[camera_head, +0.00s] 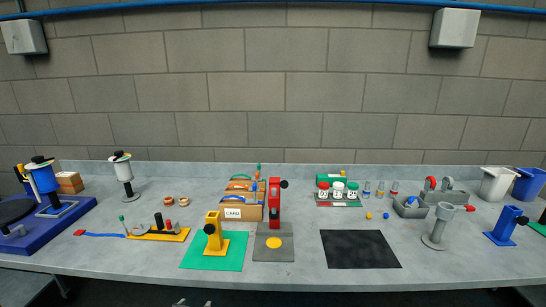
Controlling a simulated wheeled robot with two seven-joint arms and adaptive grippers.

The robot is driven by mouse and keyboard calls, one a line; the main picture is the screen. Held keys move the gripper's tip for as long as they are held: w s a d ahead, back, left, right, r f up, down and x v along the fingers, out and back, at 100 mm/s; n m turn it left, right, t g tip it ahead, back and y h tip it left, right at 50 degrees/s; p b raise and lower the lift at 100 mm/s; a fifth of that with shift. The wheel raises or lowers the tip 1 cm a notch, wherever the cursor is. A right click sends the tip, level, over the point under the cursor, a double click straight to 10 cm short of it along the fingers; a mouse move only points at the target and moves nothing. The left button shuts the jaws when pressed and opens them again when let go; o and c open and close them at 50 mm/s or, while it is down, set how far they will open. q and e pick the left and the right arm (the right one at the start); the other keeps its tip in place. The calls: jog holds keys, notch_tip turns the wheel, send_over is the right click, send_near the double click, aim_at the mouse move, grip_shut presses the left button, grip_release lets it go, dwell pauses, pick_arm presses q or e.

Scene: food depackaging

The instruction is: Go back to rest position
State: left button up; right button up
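Small grey metallic parts show at the bottom edge of the head view, left of centre. They may be the tip of my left gripper (192,303), but too little shows to tell whether it is open or shut. It is in front of the table and apart from everything on it. My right gripper is not in view. No arm reaches over the grey table (300,268).
A yellow press (214,232) stands on a green mat, and a red press (274,203) on a grey plate. A black mat (360,249) lies bare. A grey stand (438,228) and a blue press (506,226) are at right, a blue platform (45,238) at left.

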pick_arm(q)
jog(key=s+f+m+g, duration=0.15)
jog(key=s+g, duration=0.25)
jog(key=s, duration=0.5)
jog(key=s+f+g, duration=0.3)
jog(key=s, duration=0.5)
jog(key=s+f+g, duration=0.1)
jog(key=s+f, duration=0.2)
jog(key=f, duration=3)
jog(key=s+a+f+g, duration=0.1)
jog(key=s+a+f, duration=0.2)
jog(key=s+f, duration=1.6)
jog(key=s, duration=0.3)
jog(key=shift+s+a+f+g, duration=0.2)
jog(key=shift+f+g, duration=0.1)
jog(key=shift+m, duration=0.25)
